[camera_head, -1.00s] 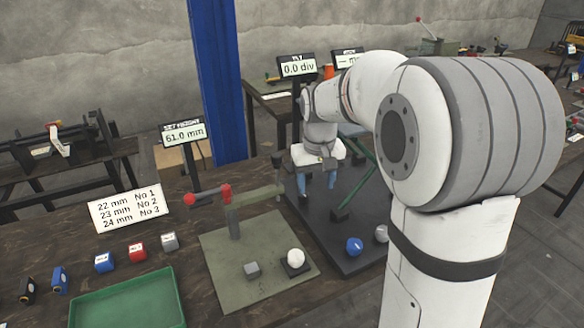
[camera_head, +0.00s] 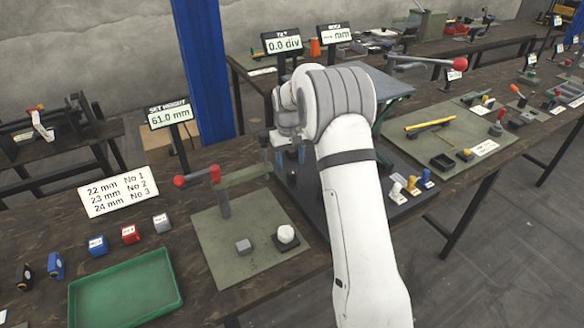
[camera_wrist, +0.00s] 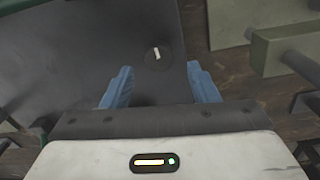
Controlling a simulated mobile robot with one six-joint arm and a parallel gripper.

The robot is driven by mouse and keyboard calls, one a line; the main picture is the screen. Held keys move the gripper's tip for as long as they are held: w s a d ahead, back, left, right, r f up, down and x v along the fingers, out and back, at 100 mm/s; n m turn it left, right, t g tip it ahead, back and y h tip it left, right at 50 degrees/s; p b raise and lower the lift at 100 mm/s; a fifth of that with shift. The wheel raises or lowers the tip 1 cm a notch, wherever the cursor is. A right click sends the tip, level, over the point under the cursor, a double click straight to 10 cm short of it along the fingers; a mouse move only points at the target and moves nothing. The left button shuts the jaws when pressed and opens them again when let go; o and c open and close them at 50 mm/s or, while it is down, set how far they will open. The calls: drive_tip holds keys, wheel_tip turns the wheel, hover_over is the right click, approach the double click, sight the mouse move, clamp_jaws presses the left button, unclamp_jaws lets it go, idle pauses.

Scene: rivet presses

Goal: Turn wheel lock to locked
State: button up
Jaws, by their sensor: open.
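A dark round knob (camera_wrist: 158,55) with a short white mark is on a dark flat surface in the wrist view. It may be the wheel lock, but no label shows. The mark points nearly along the fingers. My gripper (camera_wrist: 161,82) is open, with its two blue fingers apart and nothing between them. The knob appears just beyond the fingertips, about midway between them. Whether they touch it cannot be told. In the head view my gripper (camera_head: 290,157) is low over the dark base plate (camera_head: 310,212), partly hidden by my arm. The knob is hidden there.
Left of my gripper stands a press with a red-knobbed lever (camera_head: 215,174) on a green-grey mat (camera_head: 213,245). A green tray (camera_head: 125,290) and small coloured blocks (camera_head: 130,233) lie farther left. Yellow, white and blue pegs (camera_head: 412,184) stand right of my arm.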

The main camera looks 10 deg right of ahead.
sight(291, 171)
drive_tip(key=shift+f, duration=2)
drive_tip(key=shift+d, duration=0.1)
drive_tip(key=shift+c, duration=0.5)
drive_tip(key=c, duration=0.9)
drive_tip(key=m+b, duration=0.1)
drive_tip(key=m, duration=0.2)
drive_tip(key=shift+m+b, duration=0.35)
drive_tip(key=shift+m, duration=1.75)
